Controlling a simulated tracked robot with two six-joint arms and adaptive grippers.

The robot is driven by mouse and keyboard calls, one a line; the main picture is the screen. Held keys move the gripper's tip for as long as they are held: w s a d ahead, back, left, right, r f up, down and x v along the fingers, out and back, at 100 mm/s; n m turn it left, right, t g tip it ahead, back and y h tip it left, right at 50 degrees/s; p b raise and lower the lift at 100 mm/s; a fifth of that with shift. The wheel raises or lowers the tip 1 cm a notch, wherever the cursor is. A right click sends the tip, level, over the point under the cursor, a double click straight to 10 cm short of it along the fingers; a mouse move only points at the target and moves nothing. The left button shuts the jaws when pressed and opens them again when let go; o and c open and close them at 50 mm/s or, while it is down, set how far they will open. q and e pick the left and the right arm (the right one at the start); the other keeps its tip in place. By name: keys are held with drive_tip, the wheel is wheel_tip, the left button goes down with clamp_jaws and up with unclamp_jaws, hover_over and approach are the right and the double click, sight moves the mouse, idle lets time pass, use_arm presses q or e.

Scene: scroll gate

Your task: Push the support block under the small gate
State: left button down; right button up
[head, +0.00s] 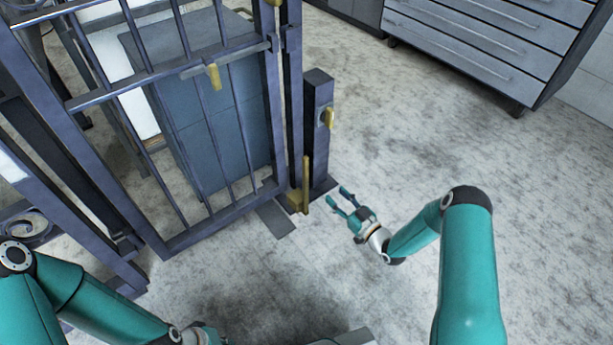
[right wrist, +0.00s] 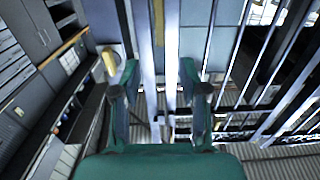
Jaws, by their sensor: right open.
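The barred steel gate (head: 222,220) stands at the left of the head view, beside a short dark post (head: 318,130). A brass piece (head: 297,201) sits at the gate's lower corner near the floor. A flat dark plate (head: 275,219) lies below that corner; I cannot tell which piece is the support block. My right gripper (head: 338,196) is open and low over the floor, just right of the brass piece, its fingers toward the post foot. In the right wrist view, the open gripper (right wrist: 158,78) faces upright posts, with nothing visible held. My left gripper (head: 207,335) is mostly cut off at the bottom edge.
A grey-blue cabinet (head: 215,130) stands behind the gate bars. A brass knob (head: 328,117) is on the post. A drawer cabinet (head: 480,40) is at the upper right. The floor right of the post is clear.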

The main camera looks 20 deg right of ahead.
sight(307, 167)
drive_tip(key=b+x, duration=0.6)
drive_tip(key=x, duration=1)
drive_tip(key=shift+w+a, duration=0.15)
drive_tip(key=shift+w, duration=0.25)
drive_tip(key=shift+r, duration=0.1)
clamp_jaws()
